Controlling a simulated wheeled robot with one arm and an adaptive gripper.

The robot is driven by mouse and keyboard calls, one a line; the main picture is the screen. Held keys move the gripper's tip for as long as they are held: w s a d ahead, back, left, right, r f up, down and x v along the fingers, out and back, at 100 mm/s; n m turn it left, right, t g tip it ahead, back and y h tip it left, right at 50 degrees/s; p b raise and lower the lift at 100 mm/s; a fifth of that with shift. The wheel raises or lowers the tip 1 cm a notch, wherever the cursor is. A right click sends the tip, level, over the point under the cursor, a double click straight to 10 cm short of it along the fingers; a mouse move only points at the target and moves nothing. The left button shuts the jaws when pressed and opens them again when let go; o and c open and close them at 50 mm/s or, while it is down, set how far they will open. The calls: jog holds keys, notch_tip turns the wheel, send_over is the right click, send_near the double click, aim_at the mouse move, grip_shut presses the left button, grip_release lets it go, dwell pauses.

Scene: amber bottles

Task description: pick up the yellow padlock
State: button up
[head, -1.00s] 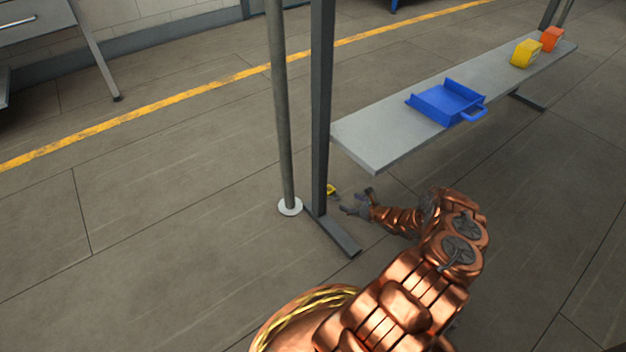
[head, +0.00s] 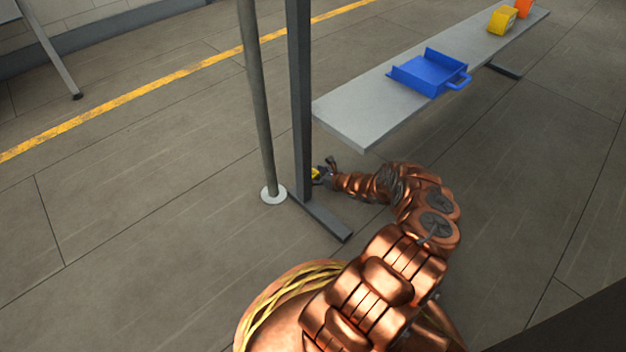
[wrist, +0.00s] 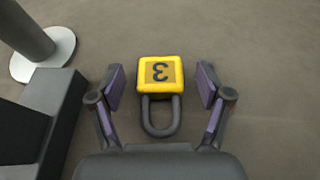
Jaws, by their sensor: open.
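The yellow padlock (wrist: 160,74) lies on the floor, with a dark "3" on its face and a grey shackle pointing toward my gripper. My gripper (wrist: 160,82) is open, with one finger on each side of the padlock and a gap on both sides. In the head view the padlock (head: 315,174) is a small yellow patch beside the dark upright post, partly hidden by the post and my gripper (head: 325,169).
A dark post (head: 301,100) with a floor foot (head: 325,220) stands close left of my gripper. A round pole (head: 258,110) with a white base is beside it. A grey bench (head: 350,115) holds a blue dustpan-like tray (head: 428,75) and a yellow box (head: 502,19).

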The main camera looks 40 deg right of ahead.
jog(key=shift+w+f, duration=0.1)
jog(key=shift+w, duration=0.3)
jog(key=shift+c, duration=0.4)
jog(key=c, duration=1.3)
jog(key=shift+c, duration=0.2)
